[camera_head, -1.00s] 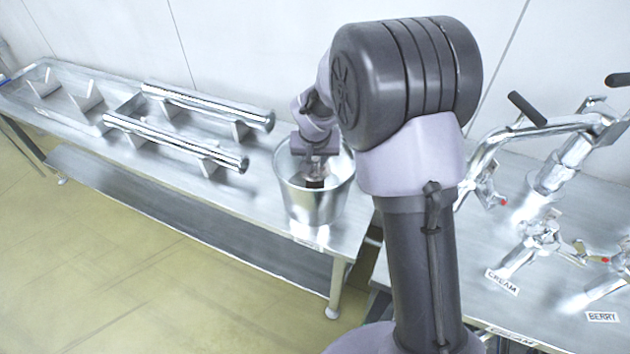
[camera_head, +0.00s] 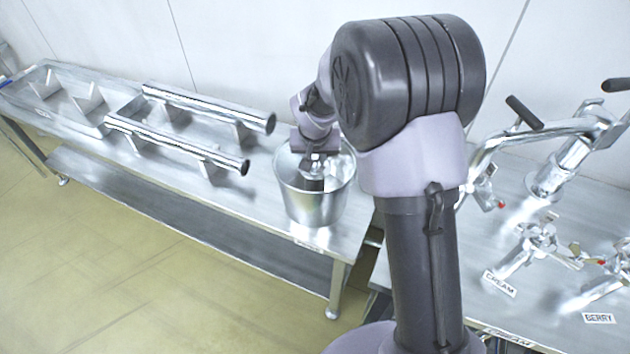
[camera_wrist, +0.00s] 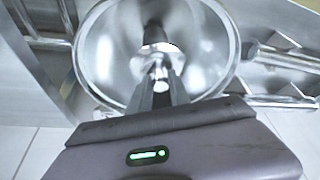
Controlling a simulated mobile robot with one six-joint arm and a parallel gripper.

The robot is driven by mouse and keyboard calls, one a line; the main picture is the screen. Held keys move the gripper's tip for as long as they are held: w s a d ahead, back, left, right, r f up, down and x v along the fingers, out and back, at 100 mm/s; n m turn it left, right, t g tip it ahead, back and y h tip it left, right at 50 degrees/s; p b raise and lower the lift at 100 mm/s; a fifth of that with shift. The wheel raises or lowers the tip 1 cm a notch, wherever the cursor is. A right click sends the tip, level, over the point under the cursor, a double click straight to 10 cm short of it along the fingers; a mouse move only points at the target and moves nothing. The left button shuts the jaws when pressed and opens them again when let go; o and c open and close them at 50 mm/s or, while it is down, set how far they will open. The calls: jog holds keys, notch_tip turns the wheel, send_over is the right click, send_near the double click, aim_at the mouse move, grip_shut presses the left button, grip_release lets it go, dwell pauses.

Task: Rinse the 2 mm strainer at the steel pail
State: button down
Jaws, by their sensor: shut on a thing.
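The steel pail (camera_head: 316,210) stands upright near the right end of the left steel bench. My gripper (camera_head: 316,160) points down over its mouth. In the wrist view, my gripper (camera_wrist: 160,86) is shut on a shiny metal piece, the strainer (camera_wrist: 158,50). The strainer also shows in the head view (camera_head: 312,184), at or inside the pail's mouth. The pail's round rim and inner wall (camera_wrist: 100,62) surround it in the wrist view. I cannot tell how deep it sits or whether it touches the pail. Its mesh is too small to make out.
Two long metal tubes (camera_head: 175,143) rest on brackets on the bench, left of the pail. A second bench at the right carries pipes, valves and labels reading CREAM (camera_head: 499,284) and BERRY (camera_head: 599,318). A wall stands close behind.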

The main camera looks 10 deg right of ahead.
notch_tip(320, 180, up, 20)
jog(key=p, duration=1.3)
jog(key=shift+r, duration=0.25)
jog(key=shift+r+p, duration=0.1)
jog(key=shift+p, duration=0.2)
dwell(1.5)
notch_tip(320, 180, up, 4)
jog(key=p, duration=0.2)
jog(key=shift+p, duration=0.3)
dwell(0.3)
